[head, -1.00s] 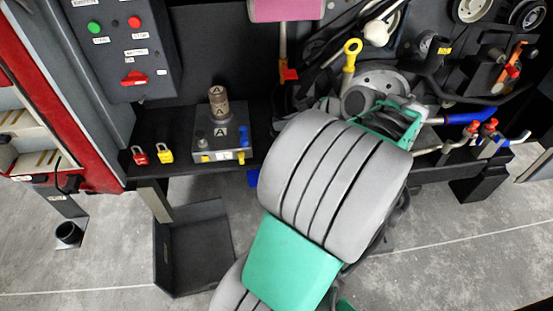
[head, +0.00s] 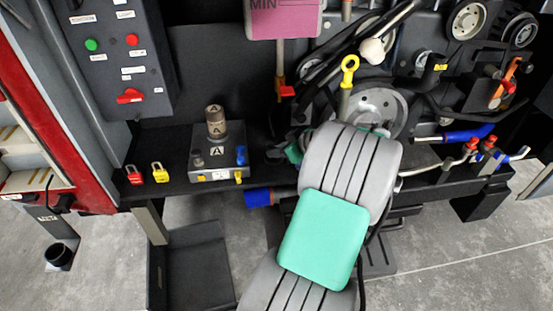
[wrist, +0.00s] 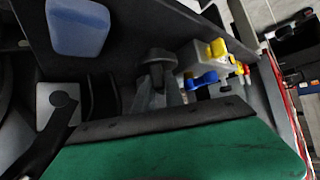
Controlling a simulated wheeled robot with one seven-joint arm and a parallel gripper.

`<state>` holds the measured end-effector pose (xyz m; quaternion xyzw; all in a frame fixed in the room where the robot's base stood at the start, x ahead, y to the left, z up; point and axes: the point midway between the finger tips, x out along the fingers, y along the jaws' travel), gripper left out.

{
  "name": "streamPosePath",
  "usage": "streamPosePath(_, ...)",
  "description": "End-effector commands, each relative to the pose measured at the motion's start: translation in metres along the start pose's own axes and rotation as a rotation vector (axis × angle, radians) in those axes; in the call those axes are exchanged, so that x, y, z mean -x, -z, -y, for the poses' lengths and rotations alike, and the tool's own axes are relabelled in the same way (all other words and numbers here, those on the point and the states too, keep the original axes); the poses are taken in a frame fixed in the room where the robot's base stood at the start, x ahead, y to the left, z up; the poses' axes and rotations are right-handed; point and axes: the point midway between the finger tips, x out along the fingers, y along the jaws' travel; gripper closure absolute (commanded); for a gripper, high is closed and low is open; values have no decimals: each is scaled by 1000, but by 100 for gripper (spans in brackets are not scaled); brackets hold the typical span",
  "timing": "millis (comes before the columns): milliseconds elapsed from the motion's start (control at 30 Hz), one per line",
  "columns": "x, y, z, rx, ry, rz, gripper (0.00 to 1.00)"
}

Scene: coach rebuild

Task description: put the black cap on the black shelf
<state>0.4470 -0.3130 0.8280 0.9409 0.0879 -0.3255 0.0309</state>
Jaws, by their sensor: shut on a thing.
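My gripper (wrist: 158,88) is shut on a dark piece, apparently the black cap (wrist: 157,60), seen at its fingertips in the wrist view. My green gripper body fills the bottom of that view. In the head view my arm hides the gripper and the cap. The black shelf (head: 178,190) runs below the dark back panel, left of my arm. On it stands a grey block marked A (head: 219,160), with yellow and blue taps that also show beyond the gripper in the wrist view (wrist: 205,60). I cannot tell the gap between cap and shelf.
A red padlock (head: 133,174) and a yellow padlock (head: 159,172) sit on the shelf's left part. A blue cylinder (head: 258,198) sticks out by the shelf's front edge. A yellow-ringed dipstick (head: 349,68), pulleys and hoses crowd the right. Bare shelf shows between padlocks and block.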

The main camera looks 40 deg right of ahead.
Motion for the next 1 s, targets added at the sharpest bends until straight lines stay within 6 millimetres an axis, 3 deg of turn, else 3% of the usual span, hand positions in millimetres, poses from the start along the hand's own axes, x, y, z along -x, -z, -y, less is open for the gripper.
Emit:
streamPosePath(167,-20,-24,0,-2,2,0,100)
streamPosePath(467,-23,-27,0,-1,1,0,100)
streamPosePath(500,-23,-28,0,-1,1,1,85)
streamPosePath(733,-22,-27,0,-1,1,1,66)
streamPosePath(1000,-21,-26,0,-1,1,1,64)
